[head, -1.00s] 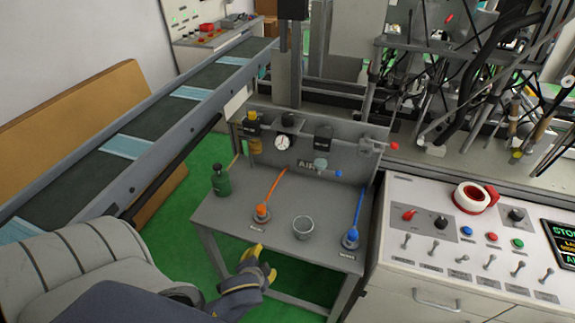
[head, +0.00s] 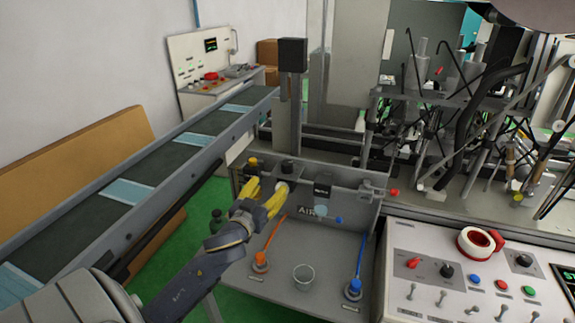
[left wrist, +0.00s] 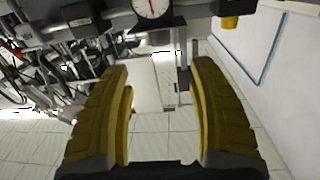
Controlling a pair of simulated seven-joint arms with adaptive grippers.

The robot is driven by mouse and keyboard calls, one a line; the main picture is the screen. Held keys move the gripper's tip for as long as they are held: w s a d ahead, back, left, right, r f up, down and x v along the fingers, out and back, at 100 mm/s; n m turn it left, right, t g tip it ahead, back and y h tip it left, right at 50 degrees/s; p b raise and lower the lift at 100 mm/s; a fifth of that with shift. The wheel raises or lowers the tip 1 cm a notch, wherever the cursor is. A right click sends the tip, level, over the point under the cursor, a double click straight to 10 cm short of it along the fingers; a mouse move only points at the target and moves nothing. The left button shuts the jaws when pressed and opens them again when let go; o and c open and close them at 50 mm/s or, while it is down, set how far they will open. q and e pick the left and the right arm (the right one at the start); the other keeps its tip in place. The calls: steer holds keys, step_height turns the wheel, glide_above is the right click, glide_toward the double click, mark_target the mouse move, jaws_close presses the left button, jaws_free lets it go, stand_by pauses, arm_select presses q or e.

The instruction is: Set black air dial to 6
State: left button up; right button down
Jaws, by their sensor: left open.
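The air panel (head: 350,205) stands at the back of the grey table. A black knob (head: 288,166) sits on top of the panel's gauge unit. The round white gauge (head: 283,187) is partly hidden behind my left gripper's fingers. In the left wrist view the gauge (left wrist: 152,9) shows at the top edge, cut off, with a red needle; its numbers are too small to read. My left gripper (head: 264,190) has yellow fingers, is open and empty, and is in front of the gauge, below the knob. It also shows in the left wrist view (left wrist: 160,95). My right gripper is not in view.
A clear cup (head: 303,276), an orange-hosed fitting (head: 261,262) and a blue-hosed fitting (head: 353,288) are on the table. A conveyor (head: 165,160) runs at left; a control console (head: 450,250) stands at right.

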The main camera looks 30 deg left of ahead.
mark_target(285, 167)
arm_select(q)
steer(key=w+a, duration=0.1)
steer(key=w, duration=0.3)
steer(key=w+a, duration=0.1)
steer(key=w, duration=0.4)
steer(key=w+a, duration=0.1)
steer(key=w, duration=0.4)
steer(key=shift+w, duration=0.2)
steer(key=c, duration=1.2)
